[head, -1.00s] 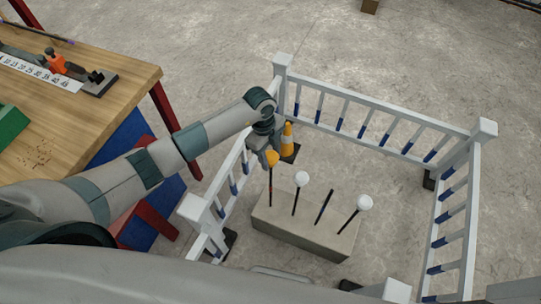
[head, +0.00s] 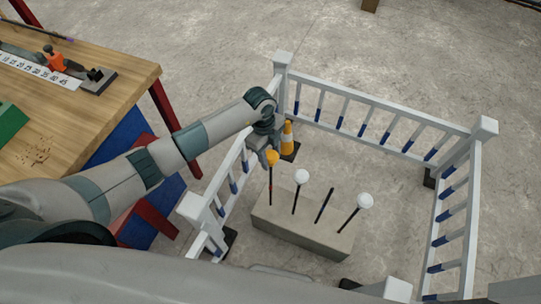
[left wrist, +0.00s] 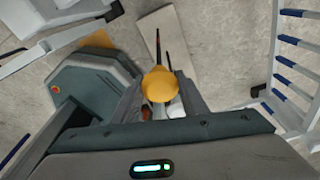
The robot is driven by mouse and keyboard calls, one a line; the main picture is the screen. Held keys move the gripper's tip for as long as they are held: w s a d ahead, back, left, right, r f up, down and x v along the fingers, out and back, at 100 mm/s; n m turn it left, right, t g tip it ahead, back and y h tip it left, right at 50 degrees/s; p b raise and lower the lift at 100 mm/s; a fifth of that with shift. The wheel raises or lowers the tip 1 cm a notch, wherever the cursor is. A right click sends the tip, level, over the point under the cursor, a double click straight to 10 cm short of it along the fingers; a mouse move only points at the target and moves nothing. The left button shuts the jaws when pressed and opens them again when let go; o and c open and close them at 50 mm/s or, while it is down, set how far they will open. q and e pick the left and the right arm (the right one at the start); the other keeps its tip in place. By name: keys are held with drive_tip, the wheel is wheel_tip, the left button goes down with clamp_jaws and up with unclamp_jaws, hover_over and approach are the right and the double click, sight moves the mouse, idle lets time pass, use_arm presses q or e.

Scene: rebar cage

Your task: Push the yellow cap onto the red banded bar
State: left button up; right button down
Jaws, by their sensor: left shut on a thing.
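The yellow cap (head: 271,158) is a round, mushroom-like cap at the top of the red banded bar (head: 271,187), the leftmost dark bar in the concrete block. The two line up in the head view; I cannot tell whether the cap is seated or just touching. My left gripper (head: 265,147) is shut on the cap, coming from above and behind the bar. In the left wrist view the cap (left wrist: 160,86) sits between the jaws, with a dark bar (left wrist: 158,45) running away beyond it. My right gripper is not in view.
Two bars in the concrete block (head: 300,228) carry white caps (head: 302,177) and (head: 364,201); the bar (head: 324,205) between them is bare. White-and-blue railings (head: 375,108) surround the block. A wooden workbench (head: 110,90) is at left.

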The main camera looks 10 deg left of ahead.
sight(270, 163)
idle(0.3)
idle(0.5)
use_arm(q)
drive_tip(key=shift+p, duration=0.45)
idle(0.3)
idle(0.4)
drive_tip(key=shift+f+b, duration=1.2)
drive_tip(key=shift+f, duration=0.9)
idle(0.4)
